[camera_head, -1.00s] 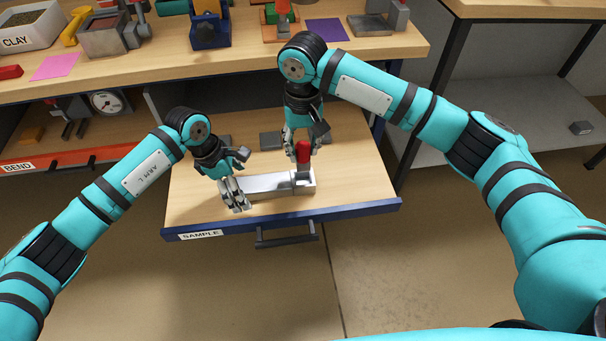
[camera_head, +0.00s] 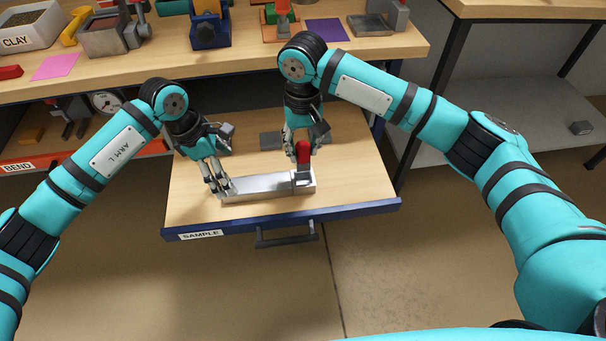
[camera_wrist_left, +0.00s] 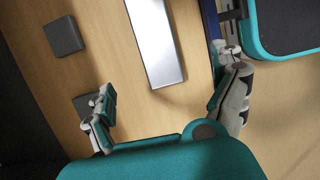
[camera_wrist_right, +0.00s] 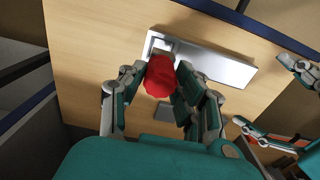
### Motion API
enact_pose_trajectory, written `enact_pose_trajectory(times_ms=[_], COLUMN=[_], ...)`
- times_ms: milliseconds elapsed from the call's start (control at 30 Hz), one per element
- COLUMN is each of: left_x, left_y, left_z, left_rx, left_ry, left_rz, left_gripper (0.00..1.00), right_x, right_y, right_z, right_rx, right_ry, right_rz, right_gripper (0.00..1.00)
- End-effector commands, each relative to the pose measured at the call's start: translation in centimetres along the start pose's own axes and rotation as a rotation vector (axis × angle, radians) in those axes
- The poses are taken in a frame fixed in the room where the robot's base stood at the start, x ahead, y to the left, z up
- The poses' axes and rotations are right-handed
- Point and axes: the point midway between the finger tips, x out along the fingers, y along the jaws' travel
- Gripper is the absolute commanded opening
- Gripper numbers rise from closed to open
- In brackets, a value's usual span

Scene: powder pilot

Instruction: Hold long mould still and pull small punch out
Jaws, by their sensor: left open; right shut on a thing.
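The long mould (camera_head: 262,186) is a silver bar lying in the open drawer; its plain end shows in the left wrist view (camera_wrist_left: 155,45). The small punch (camera_head: 303,153) has a red handle and stands upright at the mould's right end; its lower tip is hidden. My right gripper (camera_head: 297,150) is shut on the punch's red handle, which also shows in the right wrist view (camera_wrist_right: 160,76). My left gripper (camera_head: 218,190) is open beside the mould's left end, its fingers spread wide with nothing between them in the left wrist view (camera_wrist_left: 170,100).
The drawer (camera_head: 350,190), labelled SAMPLE, has a blue front (camera_head: 350,216) and a dark handle (camera_head: 286,236). A dark flat block (camera_head: 270,141) lies behind the mould. The workbench (camera_head: 240,60) with tools overhangs the back. The drawer's right part is clear.

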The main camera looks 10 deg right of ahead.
Motion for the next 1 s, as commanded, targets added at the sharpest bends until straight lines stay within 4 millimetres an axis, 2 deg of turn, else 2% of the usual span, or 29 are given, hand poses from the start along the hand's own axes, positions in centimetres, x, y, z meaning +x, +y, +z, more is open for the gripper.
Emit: enact_pose_trajectory(times_ms=[233,367,467,800,1000], left_x=[-0.1,-0.9,-2.4,-9.4,-11.6], left_y=[0.0,0.1,0.1,0.1,0.1], left_z=[0.0,0.0,0.0,0.0,0.0], left_rx=[0.000,0.000,0.000,0.000,-0.001], left_ry=[0.000,0.000,0.001,0.000,0.000], left_rz=[0.000,0.002,0.004,0.003,0.001], left_gripper=[0.95,0.95,0.95,0.95,0.95], right_x=[0.0,0.0,0.0,0.0,0.0], right_y=[0.0,0.0,0.0,0.0,0.0], right_z=[0.0,0.0,0.0,0.0,0.0], right_rx=[0.000,0.000,0.000,0.000,0.000], right_ry=[0.000,0.000,0.000,0.000,0.000], right_rz=[0.000,0.000,0.000,0.000,0.000], right_gripper=[0.00,0.00,0.00,0.00,0.00])
